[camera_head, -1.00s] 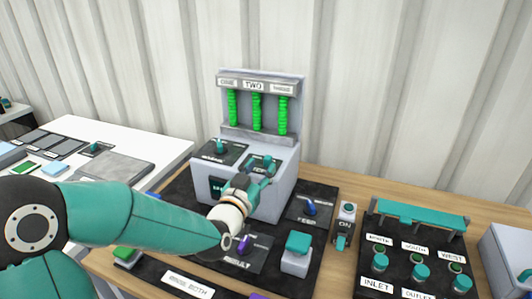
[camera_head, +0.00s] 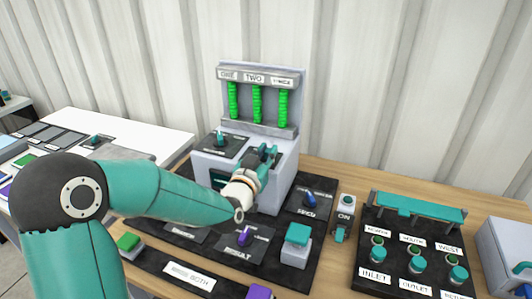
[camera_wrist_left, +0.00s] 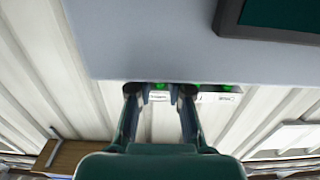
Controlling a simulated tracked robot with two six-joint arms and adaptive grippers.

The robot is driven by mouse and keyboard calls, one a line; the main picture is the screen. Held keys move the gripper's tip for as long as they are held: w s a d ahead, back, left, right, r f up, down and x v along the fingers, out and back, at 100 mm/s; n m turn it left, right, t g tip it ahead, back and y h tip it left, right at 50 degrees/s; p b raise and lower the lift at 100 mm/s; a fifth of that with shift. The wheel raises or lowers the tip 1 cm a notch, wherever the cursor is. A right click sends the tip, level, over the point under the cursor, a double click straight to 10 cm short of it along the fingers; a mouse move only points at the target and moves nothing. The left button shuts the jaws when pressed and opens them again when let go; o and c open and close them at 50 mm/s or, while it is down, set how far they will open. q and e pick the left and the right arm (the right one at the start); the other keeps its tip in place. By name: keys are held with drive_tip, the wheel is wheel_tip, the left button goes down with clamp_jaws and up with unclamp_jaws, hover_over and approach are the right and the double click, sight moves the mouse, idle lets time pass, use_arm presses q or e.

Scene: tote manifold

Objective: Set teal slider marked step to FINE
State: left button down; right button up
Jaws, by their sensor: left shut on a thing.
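The grey console (camera_head: 203,167) stands on the dark board and has two black panels on its sloped top. The left panel (camera_head: 226,150) carries a teal handle (camera_head: 219,137); its label is too small to read. My left gripper (camera_head: 267,153) is at the right panel, shut on the teal slider there. The gripper covers most of this slider and its marks, so I cannot read its position. In the left wrist view my two fingers (camera_wrist_left: 160,92) reach the console's pale edge (camera_wrist_left: 160,50), and the slider is hidden. My right gripper is not in view.
Three green columns (camera_head: 257,105) rise behind the panels under a label strip. A blue knob (camera_head: 310,200), a teal block (camera_head: 298,235), a purple knob (camera_head: 244,237) and an ON switch (camera_head: 345,213) surround the console. A valve panel (camera_head: 400,267) is at right.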

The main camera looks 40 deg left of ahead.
use_arm(q)
drive_tip(key=shift+a+f+b, duration=0.1)
drive_tip(key=shift+a+b, duration=0.2)
drive_tip(key=shift+b, duration=0.1)
drive_tip(key=a+b, duration=0.1)
drive_tip(key=s+a+b, duration=0.1)
drive_tip(key=a, duration=0.1)
drive_tip(key=shift+a, duration=0.3)
drive_tip(key=shift+r, duration=0.2)
drive_tip(key=c, duration=1.1)
unclamp_jaws()
drive_tip(key=shift+a, duration=0.15)
